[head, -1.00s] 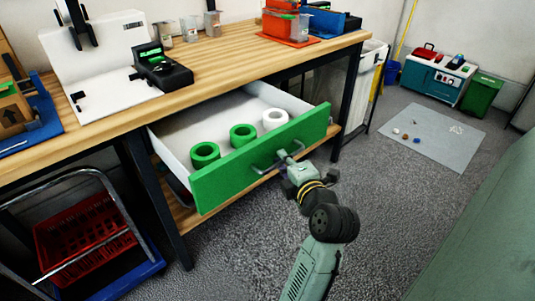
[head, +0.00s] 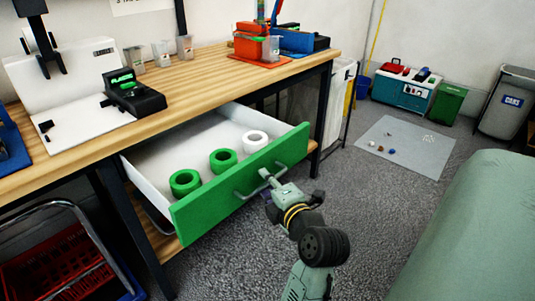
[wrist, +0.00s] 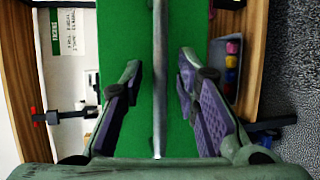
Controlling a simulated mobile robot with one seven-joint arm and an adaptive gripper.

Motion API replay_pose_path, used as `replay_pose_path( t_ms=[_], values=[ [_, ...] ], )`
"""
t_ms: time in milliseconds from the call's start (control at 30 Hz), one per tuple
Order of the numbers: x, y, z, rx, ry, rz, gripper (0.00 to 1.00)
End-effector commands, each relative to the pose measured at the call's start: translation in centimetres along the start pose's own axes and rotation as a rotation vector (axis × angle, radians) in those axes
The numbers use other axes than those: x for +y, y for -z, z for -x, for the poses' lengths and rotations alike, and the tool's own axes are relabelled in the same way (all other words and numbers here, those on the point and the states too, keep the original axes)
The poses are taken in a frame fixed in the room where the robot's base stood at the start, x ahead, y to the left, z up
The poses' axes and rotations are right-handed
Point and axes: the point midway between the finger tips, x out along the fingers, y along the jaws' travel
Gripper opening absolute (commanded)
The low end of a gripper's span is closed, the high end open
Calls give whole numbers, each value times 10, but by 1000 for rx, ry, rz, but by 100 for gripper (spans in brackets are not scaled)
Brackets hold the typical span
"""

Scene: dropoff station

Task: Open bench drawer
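The bench drawer has a green front (head: 240,185) and white inner walls. It stands pulled well out from under the wooden bench top (head: 200,90). A grey bar handle (head: 247,197) is on its front. My gripper (head: 266,174) is at the handle, in front of the drawer. In the wrist view my gripper (wrist: 160,85) is open, with one finger on each side of the handle bar (wrist: 160,60); neither finger visibly presses on it. How deep the bar sits between the fingers is hard to tell.
Two green rolls (head: 185,182) and a white roll (head: 255,141) lie in the drawer. A black device (head: 134,97) and an orange bin (head: 252,45) stand on the bench. A red crate (head: 55,265) is at lower left. Grey floor to the right is clear up to a mat (head: 405,145).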

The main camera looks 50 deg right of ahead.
Motion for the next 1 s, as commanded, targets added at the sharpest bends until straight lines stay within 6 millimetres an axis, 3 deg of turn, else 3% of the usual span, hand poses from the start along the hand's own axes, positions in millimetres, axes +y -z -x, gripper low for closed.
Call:
replay_pose_path(
  t_ms=[367,800,1000],
  values=[
    [0,-1,8,-2,0,0,30],
    [0,-1,94,-5,0,0,30],
    [0,-1,116,-2,0,-1,30]
  ],
)
